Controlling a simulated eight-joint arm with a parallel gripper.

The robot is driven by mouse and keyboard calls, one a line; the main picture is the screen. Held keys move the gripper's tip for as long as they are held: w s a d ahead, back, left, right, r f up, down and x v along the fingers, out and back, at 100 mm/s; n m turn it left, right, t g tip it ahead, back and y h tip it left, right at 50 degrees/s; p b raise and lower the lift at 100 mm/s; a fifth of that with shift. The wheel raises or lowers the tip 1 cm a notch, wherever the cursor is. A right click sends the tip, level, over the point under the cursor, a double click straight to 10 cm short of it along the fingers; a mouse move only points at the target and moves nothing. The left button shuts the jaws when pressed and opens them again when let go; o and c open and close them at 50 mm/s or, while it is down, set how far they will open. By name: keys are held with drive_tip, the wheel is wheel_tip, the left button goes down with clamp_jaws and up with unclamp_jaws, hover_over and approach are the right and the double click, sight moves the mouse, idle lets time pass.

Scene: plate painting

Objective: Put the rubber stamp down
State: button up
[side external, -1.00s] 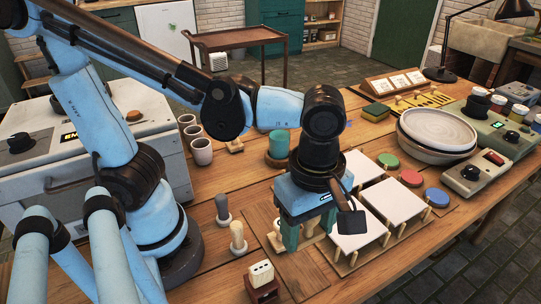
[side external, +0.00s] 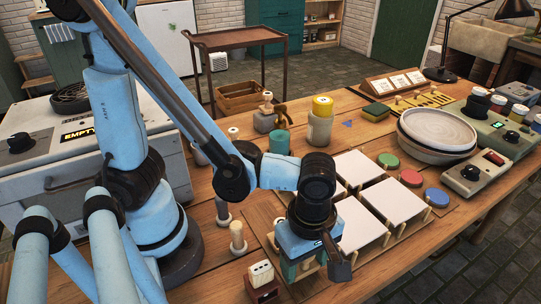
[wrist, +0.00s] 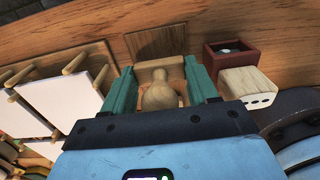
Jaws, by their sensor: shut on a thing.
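The rubber stamp (wrist: 159,97) is a pale wooden block with a rounded knob handle. In the wrist view it sits between the green fingers of my gripper (wrist: 160,88), which are shut on it. In the side view my gripper (side external: 300,268) points down at the front of the table, beside the near white tiles. The stamp is mostly hidden there by the gripper. I cannot tell whether its underside touches the surface below. A dark brown square patch (wrist: 156,43) lies just beyond the stamp in the wrist view.
White tiles (side external: 395,205) on wooden racks stand right of my gripper. A white block with dark holes (side external: 260,272) and a dark red box (wrist: 226,55) are close on the other side. Grey pegs (side external: 223,212) stand left. Round coloured pads (side external: 411,178) and stacked plates (side external: 436,132) lie farther right.

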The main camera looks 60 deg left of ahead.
drive_tip(key=shift+f, duration=0.6)
drive_tip(key=shift+f, duration=0.15)
drive_tip(key=o, duration=0.8)
drive_tip(key=shift+c, duration=0.2)
